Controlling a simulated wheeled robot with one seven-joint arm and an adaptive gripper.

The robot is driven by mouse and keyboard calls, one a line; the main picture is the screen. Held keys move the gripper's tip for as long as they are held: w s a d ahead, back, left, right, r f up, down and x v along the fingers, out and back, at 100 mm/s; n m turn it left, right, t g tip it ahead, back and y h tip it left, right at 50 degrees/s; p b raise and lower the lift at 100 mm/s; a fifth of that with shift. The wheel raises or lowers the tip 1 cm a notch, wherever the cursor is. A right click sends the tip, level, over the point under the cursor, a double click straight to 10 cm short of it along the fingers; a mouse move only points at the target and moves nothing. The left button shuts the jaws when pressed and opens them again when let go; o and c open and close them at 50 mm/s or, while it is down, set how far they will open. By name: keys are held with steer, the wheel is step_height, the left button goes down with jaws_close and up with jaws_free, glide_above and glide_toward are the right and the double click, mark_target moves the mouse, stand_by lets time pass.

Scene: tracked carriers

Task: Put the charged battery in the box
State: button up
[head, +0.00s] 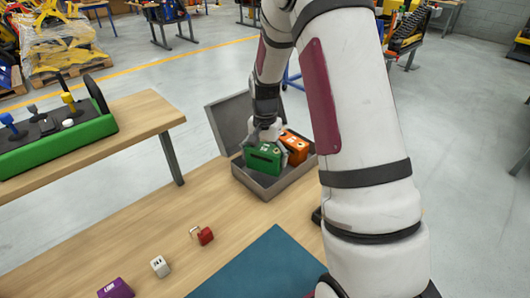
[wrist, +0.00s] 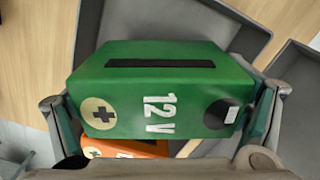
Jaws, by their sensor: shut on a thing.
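A green battery (wrist: 160,75) fills the middle of the wrist view, marked "12 V", with a plus disc on its left and a dark disc on its right. My gripper (wrist: 165,118) is shut on it, one finger at each end. In the head view the green battery (head: 263,158) is at the open grey box (head: 267,186), within its walls or just above them; I cannot tell if it touches the floor. An orange battery (head: 296,147) is in the box beside it. It also shows partly beneath the green one in the wrist view (wrist: 125,148).
The box lid (head: 228,118) stands open at the back left. A red padlock (head: 205,236), a white block (head: 160,266), a purple block (head: 116,289) and a teal mat (head: 265,268) are on the table. A green console (head: 55,150) stands on another table at left.

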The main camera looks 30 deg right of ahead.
mark_target(265, 165)
steer(key=shift+f, duration=1.45)
steer(key=shift+f, duration=0.15)
steer(key=o, duration=1.7)
